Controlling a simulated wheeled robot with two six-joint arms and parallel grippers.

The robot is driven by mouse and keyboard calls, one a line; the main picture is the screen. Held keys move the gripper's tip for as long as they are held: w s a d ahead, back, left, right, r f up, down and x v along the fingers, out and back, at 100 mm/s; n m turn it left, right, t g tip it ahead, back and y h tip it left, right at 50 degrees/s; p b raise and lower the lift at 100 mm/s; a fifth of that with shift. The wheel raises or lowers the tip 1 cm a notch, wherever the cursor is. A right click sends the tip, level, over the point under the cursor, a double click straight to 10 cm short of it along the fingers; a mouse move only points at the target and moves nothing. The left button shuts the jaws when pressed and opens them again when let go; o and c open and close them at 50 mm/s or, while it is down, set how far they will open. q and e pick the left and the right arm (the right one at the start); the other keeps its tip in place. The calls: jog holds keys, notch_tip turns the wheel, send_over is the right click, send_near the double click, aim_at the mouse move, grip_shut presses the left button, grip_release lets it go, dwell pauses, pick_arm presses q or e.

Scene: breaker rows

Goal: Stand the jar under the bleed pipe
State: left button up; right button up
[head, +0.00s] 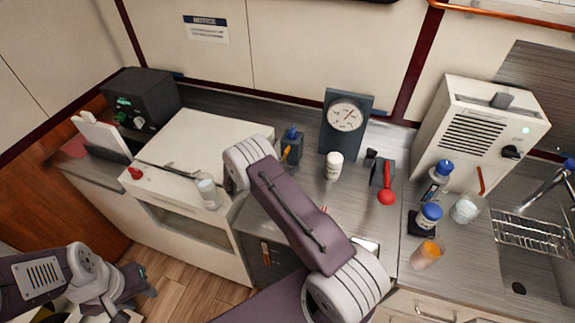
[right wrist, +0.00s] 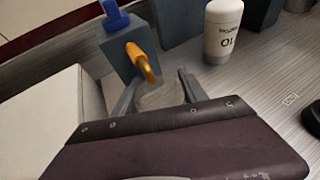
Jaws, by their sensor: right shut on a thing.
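The bleed pipe is a short orange spout (right wrist: 147,64) on a dark block with a blue handle; in the head view the block (head: 291,150) stands on the counter beside the white cabinet. My right gripper (right wrist: 158,80) is shut on a clear, greyish jar (right wrist: 162,97), in front of the block. The spout's end overlaps the jar's rim in the right wrist view. Whether the jar's base touches the counter is hidden. In the head view my right arm hides this gripper and jar. My left gripper (head: 140,288) is low at the left, over the floor; its jaws are unclear.
A white bottle (head: 334,166) stands right of the block; it also shows in the right wrist view (right wrist: 222,30). A dial gauge (head: 346,120) is behind it. A red-ended lever (head: 385,185) is farther right.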

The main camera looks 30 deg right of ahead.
jog(key=shift+w+d+f, duration=0.15)
jog(key=shift+d+f, duration=0.2)
jog(key=shift+f, duration=0.3)
jog(key=shift+a, duration=0.1)
jog(key=shift+f, duration=0.2)
jog(key=o, duration=1.1)
